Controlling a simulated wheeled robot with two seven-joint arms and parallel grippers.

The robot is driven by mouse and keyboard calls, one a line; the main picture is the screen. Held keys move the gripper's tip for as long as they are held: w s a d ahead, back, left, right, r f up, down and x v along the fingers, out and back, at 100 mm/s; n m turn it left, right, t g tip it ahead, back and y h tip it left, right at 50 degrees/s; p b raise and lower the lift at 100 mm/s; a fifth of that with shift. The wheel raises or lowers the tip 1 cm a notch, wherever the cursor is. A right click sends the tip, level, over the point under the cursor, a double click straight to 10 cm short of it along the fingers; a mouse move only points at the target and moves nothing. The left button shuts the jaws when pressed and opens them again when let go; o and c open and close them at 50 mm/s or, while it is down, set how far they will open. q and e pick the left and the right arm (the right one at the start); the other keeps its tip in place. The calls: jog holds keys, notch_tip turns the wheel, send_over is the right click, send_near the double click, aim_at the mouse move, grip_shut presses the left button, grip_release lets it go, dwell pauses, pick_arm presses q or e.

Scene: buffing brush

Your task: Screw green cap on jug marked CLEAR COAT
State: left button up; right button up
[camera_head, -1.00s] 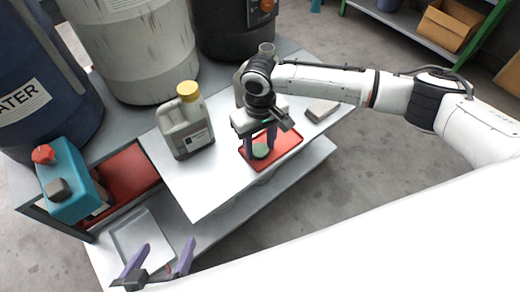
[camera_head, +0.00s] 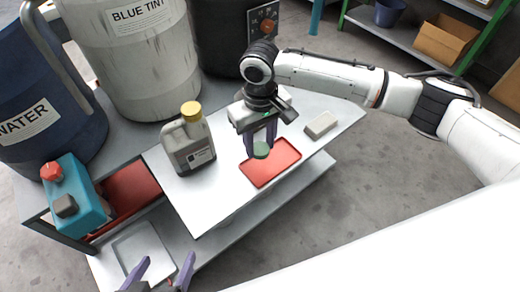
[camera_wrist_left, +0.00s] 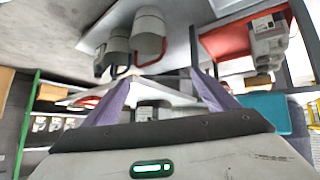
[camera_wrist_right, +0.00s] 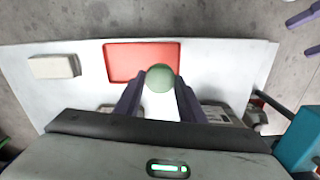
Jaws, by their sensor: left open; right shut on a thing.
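The round green cap (camera_head: 261,150) is between the fingers of my right gripper (camera_head: 261,142), above the edge of the red tray. It shows clearly in the right wrist view (camera_wrist_right: 161,78), gripped between the fingertips. A grey jug (camera_head: 189,145) with a yellow cap (camera_head: 191,109) stands upright on the white tabletop, left of my right gripper. Its label is too small to read, so I cannot tell whether it says CLEAR COAT. My left gripper (camera_head: 163,270) is open and empty at the bottom of the head view, low and left of the table.
The red tray (camera_head: 283,168) looks empty. A grey block (camera_head: 321,124) lies to its right. A teal jug (camera_head: 83,198) with a red cap stands at left. Large WATER (camera_head: 40,95) and BLUE TINT (camera_head: 135,60) drums stand behind. The tabletop's front left part is clear.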

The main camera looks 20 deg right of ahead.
jog(key=shift+r, duration=0.7)
pick_arm(q)
jog(key=shift+f, duration=0.1)
jog(key=shift+a, duration=0.1)
pick_arm(e)
jog(key=shift+s+r+p, duration=0.1)
jog(key=shift+s+p, duration=0.15)
jog(key=shift+p, duration=0.05)
pick_arm(q)
notch_tip(320, 180, up, 8)
jog(key=p, duration=1.2)
jog(key=shift+a+g+y, duration=0.3)
jog(key=shift+a, duration=0.15)
pick_arm(e)
jog(key=s+d+r+m, duration=0.1)
jog(key=s+d+r, duration=0.2)
jog(key=s, duration=0.4)
jog(key=s+d+r+m, duration=0.1)
jog(key=s+d+r, duration=0.2)
jog(key=s+r, duration=0.3)
jog(key=shift+s+r, duration=0.3)
jog(key=shift+s, duration=0.5)
pick_arm(q)
jog(key=shift+s, duration=0.1)
pick_arm(e)
jog(key=shift+d, duration=0.1)
